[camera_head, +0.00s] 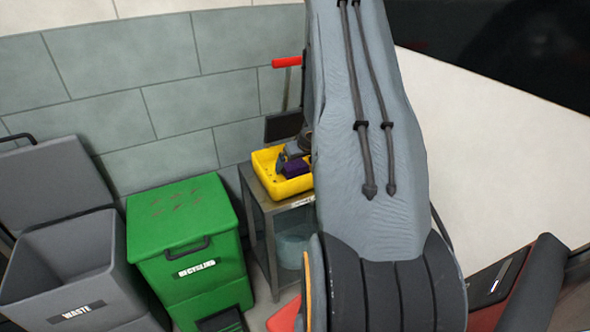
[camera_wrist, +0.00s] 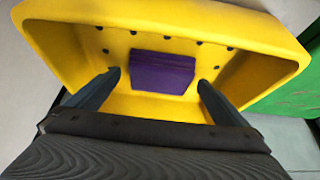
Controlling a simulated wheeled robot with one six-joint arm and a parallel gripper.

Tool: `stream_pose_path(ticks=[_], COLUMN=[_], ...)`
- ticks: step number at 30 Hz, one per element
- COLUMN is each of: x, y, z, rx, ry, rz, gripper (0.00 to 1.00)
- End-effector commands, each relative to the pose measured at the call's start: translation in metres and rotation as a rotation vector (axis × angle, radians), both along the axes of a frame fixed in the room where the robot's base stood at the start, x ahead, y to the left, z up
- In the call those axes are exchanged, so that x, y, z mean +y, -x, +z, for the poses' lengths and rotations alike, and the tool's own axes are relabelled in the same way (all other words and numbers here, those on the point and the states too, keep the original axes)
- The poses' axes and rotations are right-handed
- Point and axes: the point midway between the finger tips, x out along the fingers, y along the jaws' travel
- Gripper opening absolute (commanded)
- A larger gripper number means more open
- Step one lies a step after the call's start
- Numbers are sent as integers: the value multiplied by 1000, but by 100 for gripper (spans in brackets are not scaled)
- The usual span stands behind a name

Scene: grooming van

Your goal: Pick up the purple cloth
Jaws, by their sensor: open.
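The purple cloth (camera_wrist: 162,72) is a small folded block lying in a yellow tray (camera_wrist: 55,42). In the wrist view my gripper (camera_wrist: 158,82) is open, with one finger to each side of the cloth and a gap on both sides. The fingers reach over the tray's near wall into it. I cannot tell how far above the tray floor the fingertips are. In the head view the cloth (camera_head: 296,168) and the yellow tray (camera_head: 264,160) show beside my arm, which hides the tray's right part. My gripper (camera_head: 283,160) is partly visible at the cloth.
The tray stands on a grey metal table (camera_head: 252,200) by the tiled wall. A green recycling bin (camera_head: 180,225) is left of it, and a grey waste bin (camera_head: 65,270) is further left. A red-handled tool (camera_head: 287,62) stands behind the tray.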

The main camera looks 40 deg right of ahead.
Motion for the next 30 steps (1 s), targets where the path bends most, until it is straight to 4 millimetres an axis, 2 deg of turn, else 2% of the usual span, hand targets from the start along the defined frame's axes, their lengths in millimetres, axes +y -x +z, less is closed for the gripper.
stream_pose_path(ticks=[5,12,13,23,30], x=[0,0,0,0,0], y=[0,0,0,1,4], z=[1,1,1,4,28], rx=[-1,-1,-1,-1,-2], ry=[0,0,0,1,2], rz=[0,0,0,0,1], gripper=[98,58,56,56,56])
